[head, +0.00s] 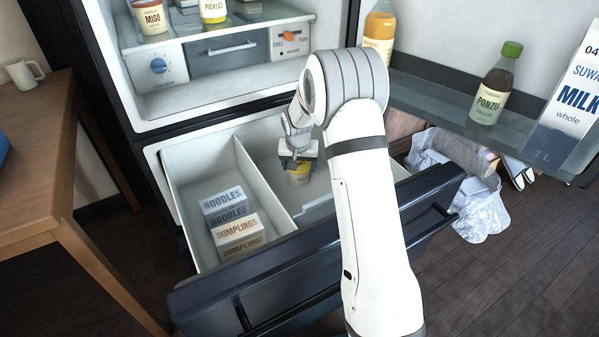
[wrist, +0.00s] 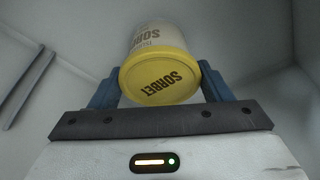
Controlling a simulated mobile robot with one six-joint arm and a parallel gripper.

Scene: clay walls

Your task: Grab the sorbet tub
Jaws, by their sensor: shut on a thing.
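The sorbet tub (wrist: 160,80) is white with a yellow lid marked SORBET. In the wrist view it sits between the two blue fingers of my gripper (wrist: 158,88), which is shut on it. In the head view the tub (head: 299,174) shows as a small yellow shape under my gripper (head: 298,160), inside the right compartment of the open freezer drawer (head: 245,165). My gripper and arm cover part of the tub there. I cannot tell whether the tub touches the drawer floor.
The open fridge door has a ponzu bottle (head: 492,88) and milk carton (head: 572,105). A table (head: 40,180) stands left. A plastic bag (head: 470,200) lies on the floor at right.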

